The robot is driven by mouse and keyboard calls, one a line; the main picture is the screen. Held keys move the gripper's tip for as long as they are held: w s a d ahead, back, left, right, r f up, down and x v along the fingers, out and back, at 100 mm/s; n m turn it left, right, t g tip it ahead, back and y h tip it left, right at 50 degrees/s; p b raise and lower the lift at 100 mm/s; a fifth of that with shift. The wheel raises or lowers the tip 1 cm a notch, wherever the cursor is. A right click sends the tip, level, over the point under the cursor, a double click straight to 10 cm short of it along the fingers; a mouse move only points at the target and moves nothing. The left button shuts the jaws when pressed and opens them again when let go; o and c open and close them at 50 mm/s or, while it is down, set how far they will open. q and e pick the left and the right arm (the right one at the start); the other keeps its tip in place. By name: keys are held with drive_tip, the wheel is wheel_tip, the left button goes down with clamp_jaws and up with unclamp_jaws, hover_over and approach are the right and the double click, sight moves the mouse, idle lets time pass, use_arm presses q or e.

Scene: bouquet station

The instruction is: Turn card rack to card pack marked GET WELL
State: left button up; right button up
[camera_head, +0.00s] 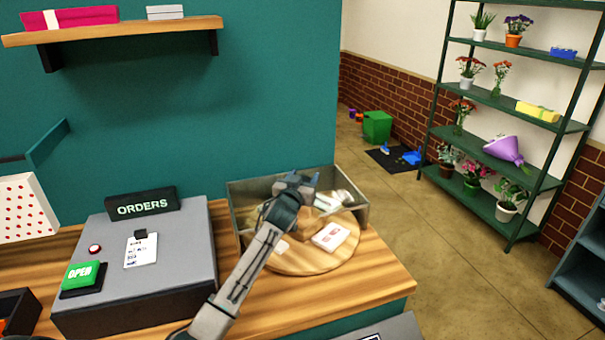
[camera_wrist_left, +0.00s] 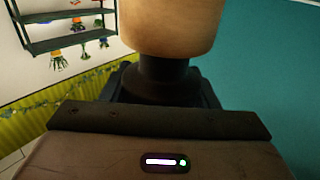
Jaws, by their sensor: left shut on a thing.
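The card rack (camera_head: 312,262) is a round wooden turntable on the counter, in front of a grey open box. A white card pack with a red mark (camera_head: 331,236) lies on its right side; its lettering is too small to read. Another pale card (camera_head: 281,246) shows partly beside my left arm. My left gripper (camera_head: 297,184) is over the back of the rack and covers part of it. In the left wrist view, a tan round wooden piece (camera_wrist_left: 168,28), apparently part of the rack, is at the jaws, which are shut on it. My right gripper is not in view.
A grey box (camera_head: 240,192) with pale items stands behind the rack. The grey orders stand (camera_head: 180,262) with a green OPEN block (camera_head: 84,273) is to the left. A plant shelf (camera_head: 480,150) stands at the far right, with free floor before it.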

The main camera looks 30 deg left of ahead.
use_arm(q)
drive_tip(key=shift+m+h+p, duration=0.3)
drive_tip(key=shift+h, duration=0.2)
drive_tip(key=o, duration=1.4)
drive_tip(key=shift+s, duration=0.1)
drive_tip(key=shift+s+d+f, duration=0.1)
drive_tip(key=shift+s+f, duration=0.05)
drive_tip(key=shift+s, duration=0.15)
drive_tip(key=shift+s+d+b, duration=0.35)
drive_tip(key=shift+s+b, duration=0.35)
drive_tip(key=shift+s, duration=0.95)
drive_tip(key=shift+s+d+b, duration=0.3)
drive_tip(key=shift+s+b, duration=0.35)
drive_tip(key=shift+s, duration=1)
drive_tip(key=shift+s+d+b, duration=0.35)
drive_tip(key=shift+s+b, duration=0.35)
drive_tip(key=shift+s, duration=0.95)
drive_tip(key=shift+c, duration=0.4)
